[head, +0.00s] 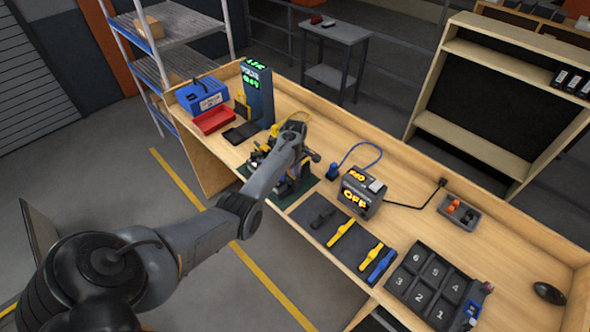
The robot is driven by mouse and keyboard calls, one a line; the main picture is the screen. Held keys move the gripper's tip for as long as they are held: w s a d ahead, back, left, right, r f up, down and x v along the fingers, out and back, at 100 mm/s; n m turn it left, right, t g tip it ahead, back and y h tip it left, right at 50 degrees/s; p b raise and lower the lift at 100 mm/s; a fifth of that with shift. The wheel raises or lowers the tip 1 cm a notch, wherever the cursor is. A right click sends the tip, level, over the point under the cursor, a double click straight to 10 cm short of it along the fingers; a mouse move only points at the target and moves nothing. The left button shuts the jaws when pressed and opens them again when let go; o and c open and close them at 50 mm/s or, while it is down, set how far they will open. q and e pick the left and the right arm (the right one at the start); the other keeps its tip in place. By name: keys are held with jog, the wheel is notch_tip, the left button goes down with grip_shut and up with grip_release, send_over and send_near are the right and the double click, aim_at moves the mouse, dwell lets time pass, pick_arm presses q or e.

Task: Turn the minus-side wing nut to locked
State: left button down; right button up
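My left arm reaches in from the lower left to a small dark fixture (262,160) on a green mat (304,188) at the middle of the bench. My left gripper (287,172) is at the fixture, mostly hidden behind my own wrist and mixed with dark parts. I cannot tell whether its fingers are open or shut, or whether they touch anything. The minus-side wing nut cannot be made out; it is too small or hidden by my arm. My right gripper is not in view.
Right of the fixture are a blue plug (332,171) and a box reading OFF (362,192). In front lies a dark tool mat (318,236). A numbered tray (432,284) is farther right. A tall display (258,92), blue case (203,96) and red tray (213,120) stand left.

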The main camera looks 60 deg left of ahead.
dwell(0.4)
pick_arm(q)
jog(key=m+p, duration=0.1)
jog(key=m, duration=0.2)
jog(key=shift+r+p, duration=0.1)
jog(key=shift+p, duration=0.25)
jog(key=m+p, duration=0.1)
jog(key=m, duration=0.4)
jog(key=shift+w+p, duration=0.1)
jog(key=shift+p, duration=0.2)
jog(key=m, duration=0.5)
jog(key=shift+w+p, duration=0.1)
jog(key=shift+p, duration=0.3)
jog(key=m, duration=0.4)
jog(key=shift+d+m, duration=0.15)
jog(key=shift+m, duration=0.25)
jog(key=c, duration=1.3)
grip_release()
jog(key=shift+o, duration=0.2)
